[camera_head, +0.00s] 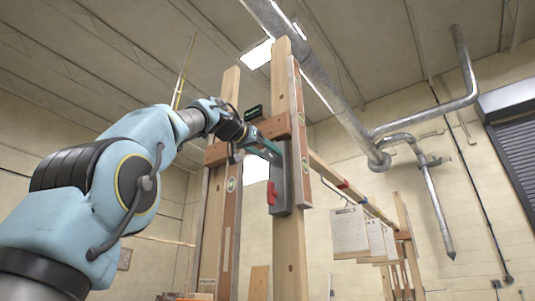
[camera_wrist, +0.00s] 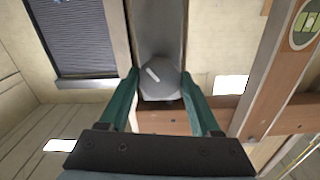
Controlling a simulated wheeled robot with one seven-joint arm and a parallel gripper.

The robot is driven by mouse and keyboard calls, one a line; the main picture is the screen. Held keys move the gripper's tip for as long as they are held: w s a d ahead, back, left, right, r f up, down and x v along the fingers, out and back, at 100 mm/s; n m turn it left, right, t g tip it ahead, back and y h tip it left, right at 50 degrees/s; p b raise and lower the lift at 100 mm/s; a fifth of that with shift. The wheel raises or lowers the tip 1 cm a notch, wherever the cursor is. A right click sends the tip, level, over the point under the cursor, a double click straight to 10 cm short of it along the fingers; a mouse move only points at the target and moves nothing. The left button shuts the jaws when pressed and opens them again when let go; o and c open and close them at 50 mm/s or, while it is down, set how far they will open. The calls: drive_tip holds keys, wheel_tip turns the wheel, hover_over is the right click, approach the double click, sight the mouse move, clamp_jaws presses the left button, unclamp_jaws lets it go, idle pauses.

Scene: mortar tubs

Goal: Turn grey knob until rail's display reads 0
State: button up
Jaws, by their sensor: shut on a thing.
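The grey knob (camera_wrist: 160,86) is round with a pale bar mark slanting across its face. In the wrist view it sits between the two green fingers of my gripper (camera_wrist: 160,76), which is shut on it. In the head view my gripper (camera_head: 275,152) reaches the upright post near a grey box (camera_head: 291,180), and the knob is hidden there. The wooden rail (camera_head: 275,127) crosses between two tall posts. A small dark device with a green edge (camera_head: 253,113) sits above the rail; I cannot read any number on it.
A red lever (camera_head: 271,193) is on the grey box's side. Spirit levels are fixed along the left post (camera_head: 229,180) and right post (camera_head: 287,90). Papers (camera_head: 349,230) hang from a long beam at the right. Metal pipes (camera_head: 335,90) run overhead.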

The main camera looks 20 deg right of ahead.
drive_tip(key=shift+f, duration=0.15)
idle(0.4)
drive_tip(key=o, duration=1.4)
drive_tip(key=b+v, duration=0.4)
drive_tip(key=v, duration=0.6)
drive_tip(key=shift+s+a, duration=0.15)
drive_tip(key=shift+a, duration=0.2)
